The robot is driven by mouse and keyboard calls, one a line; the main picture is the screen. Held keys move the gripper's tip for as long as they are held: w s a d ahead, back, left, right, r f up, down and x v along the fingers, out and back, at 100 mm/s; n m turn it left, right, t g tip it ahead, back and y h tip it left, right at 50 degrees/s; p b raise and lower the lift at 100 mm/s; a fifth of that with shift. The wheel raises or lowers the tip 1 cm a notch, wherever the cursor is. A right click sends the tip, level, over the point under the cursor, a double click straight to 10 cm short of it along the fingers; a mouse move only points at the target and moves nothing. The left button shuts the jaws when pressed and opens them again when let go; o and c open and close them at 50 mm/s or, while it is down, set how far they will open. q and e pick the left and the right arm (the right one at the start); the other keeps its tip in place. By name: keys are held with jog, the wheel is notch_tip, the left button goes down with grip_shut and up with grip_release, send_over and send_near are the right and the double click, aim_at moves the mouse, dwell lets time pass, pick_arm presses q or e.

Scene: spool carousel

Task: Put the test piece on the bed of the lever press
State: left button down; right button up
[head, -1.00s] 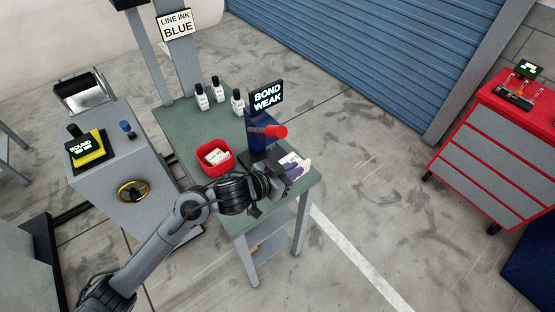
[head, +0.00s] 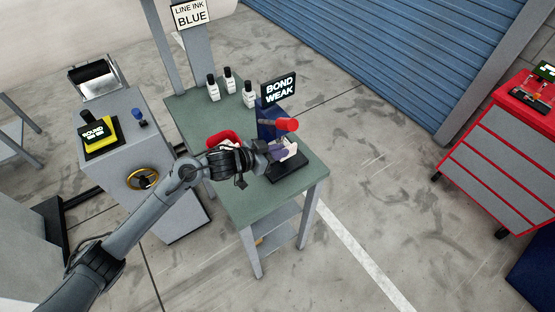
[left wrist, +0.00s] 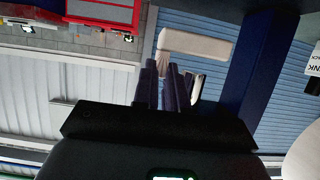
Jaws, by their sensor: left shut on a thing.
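The lever press (head: 268,124) is dark blue with a red-ended lever (head: 286,125), and stands on the green bench. Its black bed (head: 290,168) lies at its foot. My left gripper (head: 279,152) is shut on the pale test piece (head: 291,144) and holds it over the bed area, below the lever. I cannot tell whether the piece touches the bed. In the left wrist view the dark fingers (left wrist: 166,88) close on the piece; a pale bar (left wrist: 195,45) shows beyond them, with a blue upright beside it. My right gripper is not in view.
The green bench (head: 235,190) carries a red bin (head: 222,138), partly hidden by my left arm, and several white bottles (head: 230,80) at the back. A BOND WEAK sign (head: 280,89) stands above the press. A grey machine (head: 120,150) is at left, a red cabinet (head: 500,160) at right.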

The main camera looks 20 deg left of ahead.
pick_arm(q)
jog(key=shift+a+f, duration=0.15)
jog(key=shift+f, duration=0.1)
jog(key=shift+f+b, duration=0.35)
jog(key=shift+f, duration=1.5)
jog(key=shift+f, duration=0.15)
jog(key=c, duration=1.2)
grip_release()
